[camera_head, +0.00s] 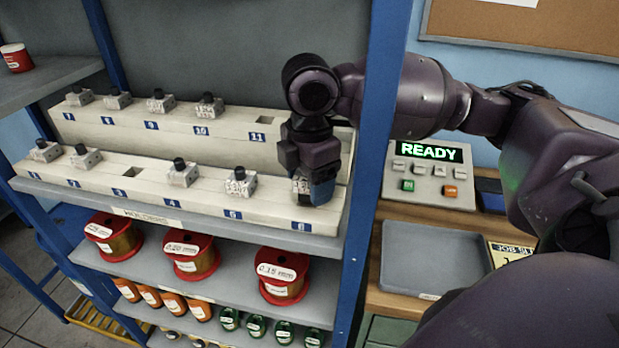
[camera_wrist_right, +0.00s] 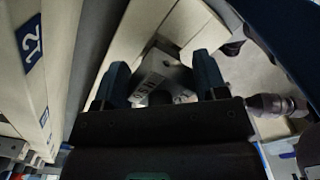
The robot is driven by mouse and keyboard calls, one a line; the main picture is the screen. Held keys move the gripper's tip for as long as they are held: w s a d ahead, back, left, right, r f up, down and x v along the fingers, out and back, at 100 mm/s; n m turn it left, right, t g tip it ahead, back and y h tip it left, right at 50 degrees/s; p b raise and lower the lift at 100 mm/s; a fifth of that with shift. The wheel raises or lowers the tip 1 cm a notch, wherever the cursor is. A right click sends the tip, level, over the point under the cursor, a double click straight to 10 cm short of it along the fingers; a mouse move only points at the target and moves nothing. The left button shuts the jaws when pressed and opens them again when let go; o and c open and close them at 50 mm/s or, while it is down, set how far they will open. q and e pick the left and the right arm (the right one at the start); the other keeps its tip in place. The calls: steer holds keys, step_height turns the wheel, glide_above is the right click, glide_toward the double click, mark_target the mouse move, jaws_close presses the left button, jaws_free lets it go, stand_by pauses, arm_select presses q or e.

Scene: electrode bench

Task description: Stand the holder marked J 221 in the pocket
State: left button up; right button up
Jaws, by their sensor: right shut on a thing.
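My right gripper (camera_head: 312,192) is at the right end of the lower white rack (camera_head: 270,212), over the place numbered 6. It is shut on a small pale metal holder (camera_wrist_right: 162,72), which sits between the two blue-tipped fingers in the right wrist view. I cannot read its marking surely. In the head view only a sliver of it shows beside the fingers, and I cannot tell whether it is clear of the rack. Other holders with black knobs stand on the rack, such as one at place 5 (camera_head: 241,186) and one at place 4 (camera_head: 182,176). My left gripper is not in view.
Place 3 (camera_head: 131,172) is an empty square hole. The upper rack (camera_head: 225,140) has more holders and an opening at 11. The blue shelf post (camera_head: 372,150) stands right of the gripper. Beyond it are a READY panel (camera_head: 428,172) and an empty grey tray (camera_head: 425,258).

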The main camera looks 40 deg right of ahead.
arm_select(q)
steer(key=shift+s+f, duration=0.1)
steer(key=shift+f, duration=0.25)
arm_select(e)
steer(key=shift+f, duration=1.05)
steer(key=o, duration=0.9)
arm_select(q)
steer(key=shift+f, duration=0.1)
arm_select(e)
steer(key=shift+f, duration=0.1)
step_height(320, 180, up, 5)
steer(key=shift+f+p, duration=0.15)
steer(key=shift+p, duration=0.2)
step_height(320, 180, up, 5)
steer(key=shift+r+p, duration=0.15)
steer(key=shift+p, duration=0.35)
steer(key=shift+r, duration=0.5)
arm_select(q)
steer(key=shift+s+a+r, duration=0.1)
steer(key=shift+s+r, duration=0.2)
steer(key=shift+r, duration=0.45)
arm_select(e)
steer(key=shift+w, duration=0.1)
